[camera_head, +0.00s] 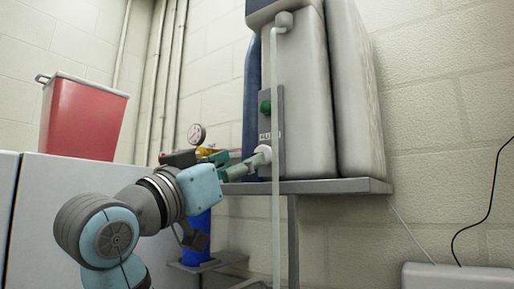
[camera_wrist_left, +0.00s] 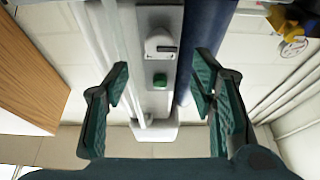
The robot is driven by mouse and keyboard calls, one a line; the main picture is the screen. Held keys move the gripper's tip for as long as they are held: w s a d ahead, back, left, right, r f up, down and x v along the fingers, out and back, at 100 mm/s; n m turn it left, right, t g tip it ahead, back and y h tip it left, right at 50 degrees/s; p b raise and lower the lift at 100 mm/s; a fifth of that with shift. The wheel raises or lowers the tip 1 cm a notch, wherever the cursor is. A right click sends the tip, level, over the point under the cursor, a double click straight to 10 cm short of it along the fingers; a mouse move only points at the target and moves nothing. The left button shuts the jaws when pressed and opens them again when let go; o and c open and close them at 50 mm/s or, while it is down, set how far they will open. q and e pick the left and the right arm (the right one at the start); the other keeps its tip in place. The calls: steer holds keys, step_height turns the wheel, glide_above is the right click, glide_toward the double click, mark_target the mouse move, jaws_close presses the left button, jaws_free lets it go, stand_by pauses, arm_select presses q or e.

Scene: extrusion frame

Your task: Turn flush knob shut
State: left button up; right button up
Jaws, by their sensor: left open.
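A round white knob (camera_head: 262,155) sits low on a narrow grey panel (camera_head: 278,125) on the front of a tall white unit. A green knob (camera_head: 264,107) is above it, with a small label between them that I cannot read clearly. In the left wrist view, which looks inverted, the white knob (camera_wrist_left: 160,46) is above the green one (camera_wrist_left: 160,80). My left gripper (camera_head: 247,165) is open in front of the panel, close to the white knob. Its green-padded fingers stand apart on either side of the knobs in the wrist view. I cannot tell whether they touch the white knob.
A clear vertical tube (camera_head: 275,220) runs in front of the unit. A grey shelf (camera_head: 340,186) supports the unit. A pressure gauge (camera_head: 196,134) and blue cylinder (camera_head: 197,235) stand behind my left arm. A red bin (camera_head: 83,118) is at the left.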

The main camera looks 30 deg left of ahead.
mark_target(266, 156)
arm_select(q)
steer(key=p+x, duration=0.1)
steer(key=x, duration=0.5)
steer(key=shift+w, duration=0.2)
arm_select(e)
steer(key=shift+w+r, duration=0.3)
steer(key=shift+r, duration=0.25)
steer(key=shift+w+r, duration=0.25)
steer(key=shift+r, duration=0.25)
arm_select(q)
steer(key=shift+w+f, duration=0.1)
steer(key=c, duration=1.1)
